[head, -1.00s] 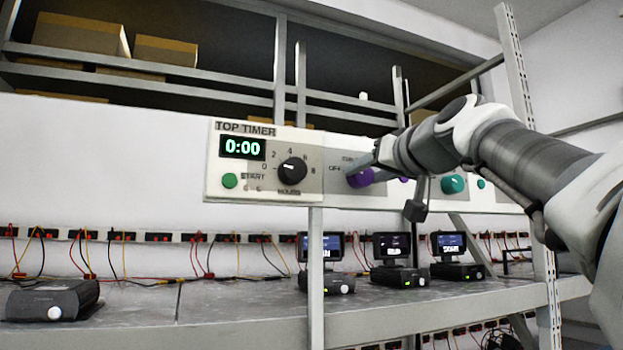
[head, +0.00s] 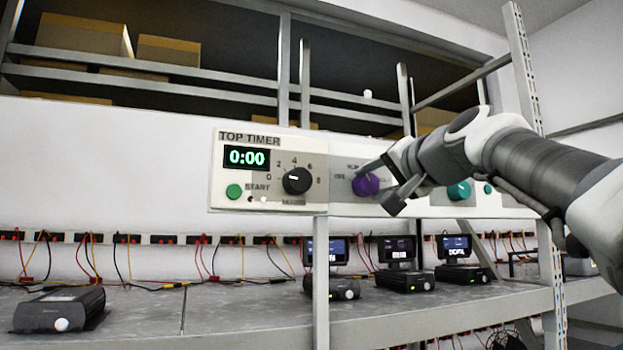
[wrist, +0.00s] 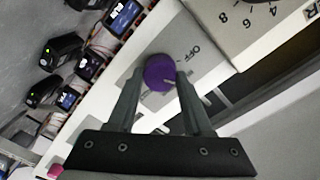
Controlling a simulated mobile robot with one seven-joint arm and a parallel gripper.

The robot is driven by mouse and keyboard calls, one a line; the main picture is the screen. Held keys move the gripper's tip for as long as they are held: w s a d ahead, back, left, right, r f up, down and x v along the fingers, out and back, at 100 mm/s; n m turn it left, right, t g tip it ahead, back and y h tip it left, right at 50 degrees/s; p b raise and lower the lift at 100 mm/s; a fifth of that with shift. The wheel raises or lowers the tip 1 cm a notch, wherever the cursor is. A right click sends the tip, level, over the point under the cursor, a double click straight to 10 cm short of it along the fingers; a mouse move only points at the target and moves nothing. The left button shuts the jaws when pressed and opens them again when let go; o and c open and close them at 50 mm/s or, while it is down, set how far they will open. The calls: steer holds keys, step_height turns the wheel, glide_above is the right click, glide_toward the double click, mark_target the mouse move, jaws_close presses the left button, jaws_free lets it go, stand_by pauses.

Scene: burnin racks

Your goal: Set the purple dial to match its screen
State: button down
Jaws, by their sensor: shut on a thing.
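The purple dial (head: 365,184) is on the white panel strip, right of the TOP TIMER unit. In the wrist view the purple dial (wrist: 159,72) sits between both fingertips of my gripper (wrist: 158,80), which is shut on it. The OFF label shows beside the dial there. In the head view my gripper (head: 378,182) reaches in from the right, one finger above and one below right of the dial. The dial's pointer direction cannot be made out. Three small lit screens stand on the shelf, left (head: 325,250), middle (head: 397,248) and right (head: 454,245); their text is too blurred to read surely.
The TOP TIMER unit (head: 268,170) reads 0:00, with a black knob (head: 297,181) and green START button (head: 234,191). A teal dial (head: 459,190) is to the right, close to my arm. A rack post (head: 321,270) stands in front of the shelf.

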steer(key=shift+m, duration=0.5)
steer(key=shift+c, duration=1.6)
jaws_free()
steer(key=b+v, duration=0.3)
steer(key=v, duration=1.4)
steer(key=shift+s, duration=0.15)
steer(key=shift+d, duration=0.15)
